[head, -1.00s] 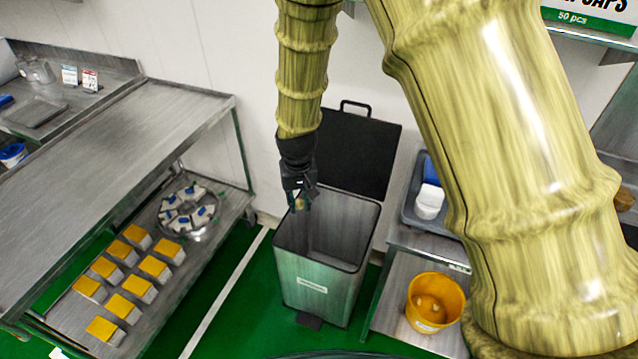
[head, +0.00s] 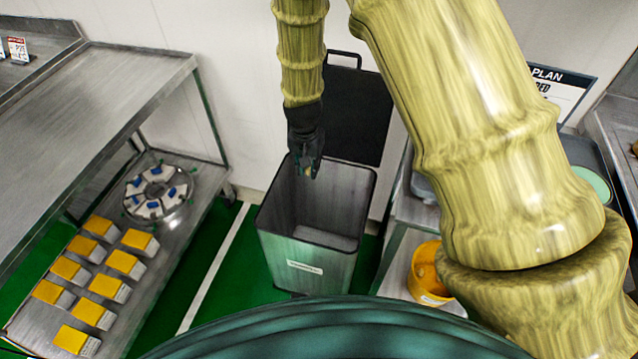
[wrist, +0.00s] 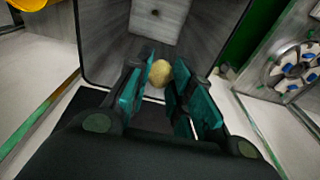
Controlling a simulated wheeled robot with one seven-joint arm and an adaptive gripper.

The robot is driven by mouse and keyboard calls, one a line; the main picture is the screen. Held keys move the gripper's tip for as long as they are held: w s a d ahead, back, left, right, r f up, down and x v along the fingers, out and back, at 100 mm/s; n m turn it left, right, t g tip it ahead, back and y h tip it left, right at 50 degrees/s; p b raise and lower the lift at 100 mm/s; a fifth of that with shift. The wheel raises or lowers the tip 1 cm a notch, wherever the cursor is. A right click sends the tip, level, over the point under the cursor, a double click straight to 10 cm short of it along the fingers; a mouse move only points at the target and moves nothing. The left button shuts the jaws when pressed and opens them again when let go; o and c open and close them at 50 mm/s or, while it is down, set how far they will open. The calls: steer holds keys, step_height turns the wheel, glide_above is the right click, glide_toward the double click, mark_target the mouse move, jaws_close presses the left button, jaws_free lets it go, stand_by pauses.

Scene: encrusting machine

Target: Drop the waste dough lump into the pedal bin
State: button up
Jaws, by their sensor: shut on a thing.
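The pedal bin (head: 312,262) is a grey metal box with its black lid (head: 356,112) standing open against the wall. My gripper (head: 308,168) points down over the bin's mouth, near its back left part. In the wrist view my gripper (wrist: 170,92) is shut on the waste dough lump (wrist: 160,73), a small round yellowish ball between the teal finger pads. The lump shows only as a small spot in the head view (head: 308,171). The bin's inside lies below the lump and looks empty where I can see it.
A steel trolley (head: 110,100) at left carries several yellow-topped blocks (head: 74,338) and a round segmented part (head: 158,192) on its lower shelf. A steel stand at right holds a yellow bucket (head: 426,275). Green floor (head: 240,275) with a white line is clear left of the bin.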

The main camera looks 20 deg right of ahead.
steer(key=d+f+m+b, duration=0.2)
steer(key=d+f+b, duration=0.1)
steer(key=f+b, duration=0.4)
step_height(320, 180, down, 3)
steer(key=shift+s+f, duration=0.15)
steer(key=shift+s, duration=0.05)
stand_by(0.4)
steer(key=o, duration=0.9)
step_height(320, 180, up, 12)
steer(key=shift+s+a, duration=0.45)
steer(key=shift+a, duration=0.1)
